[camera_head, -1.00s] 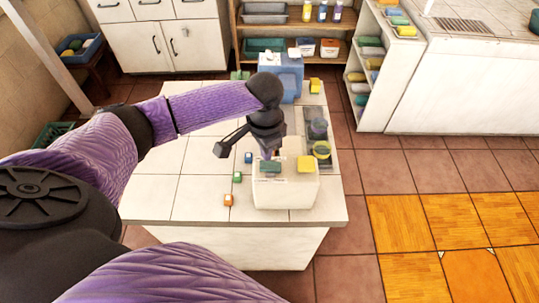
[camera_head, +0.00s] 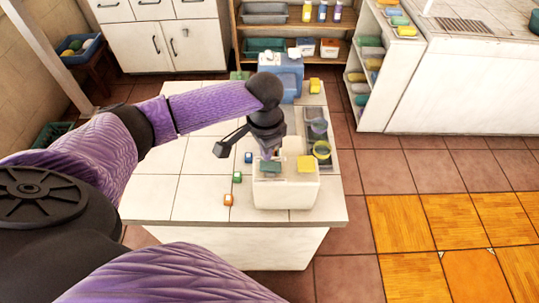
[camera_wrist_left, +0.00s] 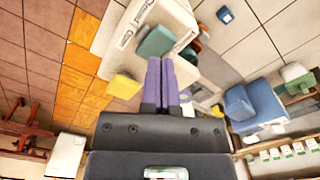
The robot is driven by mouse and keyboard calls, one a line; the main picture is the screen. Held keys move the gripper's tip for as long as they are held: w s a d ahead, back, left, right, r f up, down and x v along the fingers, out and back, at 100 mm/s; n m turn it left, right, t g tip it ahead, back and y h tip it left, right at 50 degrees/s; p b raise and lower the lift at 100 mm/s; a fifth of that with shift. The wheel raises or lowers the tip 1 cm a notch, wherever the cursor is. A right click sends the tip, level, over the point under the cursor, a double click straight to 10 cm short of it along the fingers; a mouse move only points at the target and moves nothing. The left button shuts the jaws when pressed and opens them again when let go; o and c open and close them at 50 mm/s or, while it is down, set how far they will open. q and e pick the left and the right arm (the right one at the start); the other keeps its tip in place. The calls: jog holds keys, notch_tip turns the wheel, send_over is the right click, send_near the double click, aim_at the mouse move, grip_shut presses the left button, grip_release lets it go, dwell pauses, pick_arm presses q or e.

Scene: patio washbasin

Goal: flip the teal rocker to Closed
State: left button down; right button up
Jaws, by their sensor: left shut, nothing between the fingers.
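A white box (camera_head: 286,193) stands near the front right of the tiled counter, with a teal rocker (camera_head: 270,166) and a yellow rocker (camera_head: 306,163) on its top. In the left wrist view the teal rocker (camera_wrist_left: 157,41) lies just beyond my fingertips, and the yellow rocker (camera_wrist_left: 123,86) is to their left. My left gripper (camera_head: 270,154) points down over the teal rocker, fingers together and empty. It also shows in the left wrist view (camera_wrist_left: 161,60). I cannot tell whether it touches the rocker. My right gripper is out of view.
Small blue (camera_head: 248,158), green (camera_head: 237,177) and orange (camera_head: 228,200) blocks lie left of the box. A grey tray (camera_head: 333,160) with cups is behind it on the right. A blue dispenser-like object (camera_head: 281,77) stands at the back. The counter's left side is clear.

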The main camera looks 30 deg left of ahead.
aim_at(266, 165)
pick_arm(q)
jog(key=shift+f+b, duration=0.7)
jog(key=shift+f, duration=0.95)
dwell(0.9)
jog(key=shift+r, duration=0.1)
notch_tip(266, 165, up, 7)
jog(key=p, duration=0.8)
jog(key=shift+r+p, duration=0.1)
jog(key=shift+p, duration=0.3)
